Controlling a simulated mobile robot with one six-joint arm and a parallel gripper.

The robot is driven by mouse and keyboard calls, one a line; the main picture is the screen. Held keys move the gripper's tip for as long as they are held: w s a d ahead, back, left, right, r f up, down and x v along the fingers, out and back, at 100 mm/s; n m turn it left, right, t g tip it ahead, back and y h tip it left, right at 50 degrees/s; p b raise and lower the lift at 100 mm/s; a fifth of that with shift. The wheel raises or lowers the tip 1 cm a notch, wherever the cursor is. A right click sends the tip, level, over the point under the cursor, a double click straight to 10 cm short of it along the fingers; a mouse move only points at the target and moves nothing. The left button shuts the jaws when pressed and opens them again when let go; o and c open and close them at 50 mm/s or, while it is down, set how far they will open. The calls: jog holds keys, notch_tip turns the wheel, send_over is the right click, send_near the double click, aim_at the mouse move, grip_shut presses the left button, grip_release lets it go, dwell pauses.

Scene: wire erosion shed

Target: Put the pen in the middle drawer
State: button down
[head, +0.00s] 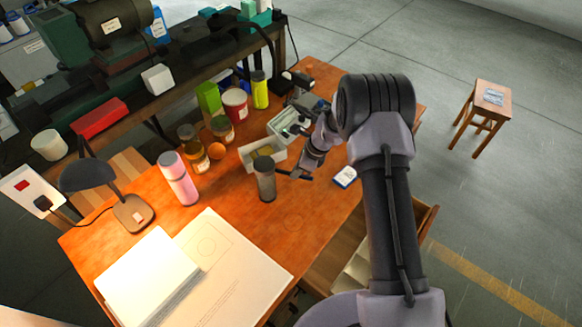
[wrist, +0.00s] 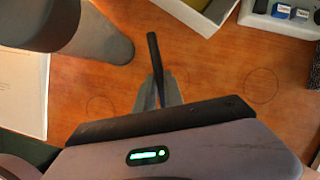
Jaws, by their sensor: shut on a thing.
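The pen (wrist: 153,58) is a thin dark stick in the wrist view, standing up between the two grey fingers of my gripper (wrist: 160,95). My gripper is shut on it, above the wooden desk. In the head view my gripper (head: 292,174) is low over the desk, just right of a grey tumbler; the pen is too small to make out there. An open drawer (head: 428,222) shows at the desk's near right side, partly hidden behind my arm. I cannot tell which drawer of the stack it is.
The grey tumbler (head: 265,184) stands close to my gripper and shows large in the wrist view (wrist: 98,38). A white open box (head: 250,155), a pink bottle (head: 178,180), several jars and a small card (head: 345,177) are around. Papers (head: 225,270) cover the near left.

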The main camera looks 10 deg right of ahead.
jog(key=w, duration=0.3)
jog(key=shift+w+a+f, duration=0.3)
jog(key=shift+a+f, duration=0.05)
jog(key=shift+a, duration=0.05)
jog(key=shift+w+f+b, duration=0.15)
jog(key=shift+f+b, duration=0.1)
jog(key=shift+b, duration=0.15)
jog(key=shift+f+b, duration=0.5)
jog(key=shift+f, duration=0.9)
jog(key=shift+f, duration=0.2)
jog(key=c, duration=1.5)
grip_release()
jog(key=shift+o, duration=0.2)
jog(key=shift+r, duration=0.1)
